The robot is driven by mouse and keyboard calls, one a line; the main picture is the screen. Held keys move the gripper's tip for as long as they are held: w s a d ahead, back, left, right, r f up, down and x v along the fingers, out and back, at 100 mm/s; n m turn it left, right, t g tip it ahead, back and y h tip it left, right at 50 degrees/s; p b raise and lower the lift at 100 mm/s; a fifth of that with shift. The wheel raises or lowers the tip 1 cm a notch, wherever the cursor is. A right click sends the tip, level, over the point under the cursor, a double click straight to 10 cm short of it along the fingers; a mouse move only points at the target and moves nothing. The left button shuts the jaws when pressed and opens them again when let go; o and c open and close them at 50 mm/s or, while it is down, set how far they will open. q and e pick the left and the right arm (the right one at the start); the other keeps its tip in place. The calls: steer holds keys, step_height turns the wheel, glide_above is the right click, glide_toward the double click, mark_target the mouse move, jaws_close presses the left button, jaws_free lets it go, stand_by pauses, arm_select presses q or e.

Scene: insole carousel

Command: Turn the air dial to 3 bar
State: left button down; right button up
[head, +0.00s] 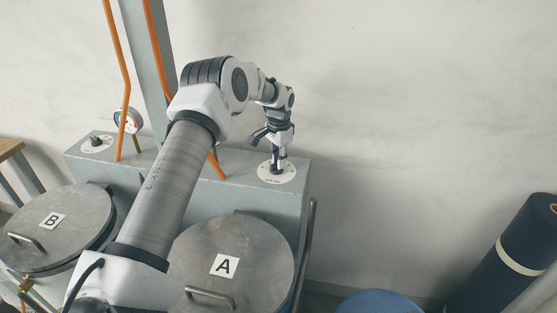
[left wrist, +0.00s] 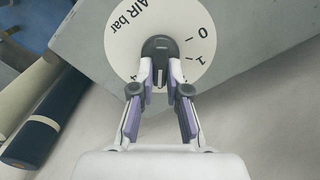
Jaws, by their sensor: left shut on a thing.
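The air dial is a round white plate (left wrist: 120,38) lettered "AIR bar" with a dark grey knob (left wrist: 158,48) at its centre. In the left wrist view the 0 and 1 show to the right of the knob, and part of a 4 shows below left. The figures between are hidden by the fingers. My left gripper (left wrist: 158,78) is shut on the knob, one finger on each side. In the head view the dial plate (head: 263,173) lies on the right end of the grey housing, with my left gripper (head: 277,165) pointing down onto it. My right gripper is not in view.
A second dial (head: 96,143) and a round gauge (head: 130,121) are at the housing's left end. Orange hoses (head: 125,95) run up a grey post. Lidded drums A (head: 255,245) and B (head: 75,215) stand in front. A dark blue roll (head: 510,250) leans at right.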

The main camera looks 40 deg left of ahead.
arm_select(q)
steer(key=shift+s+d+f, duration=0.1)
steer(key=shift+s+f, duration=0.05)
steer(key=shift+f, duration=0.1)
steer(key=c, duration=1.2)
jaws_free()
steer(key=shift+o, duration=0.2)
steer(key=shift+w, duration=0.2)
step_height(320, 180, up, 12)
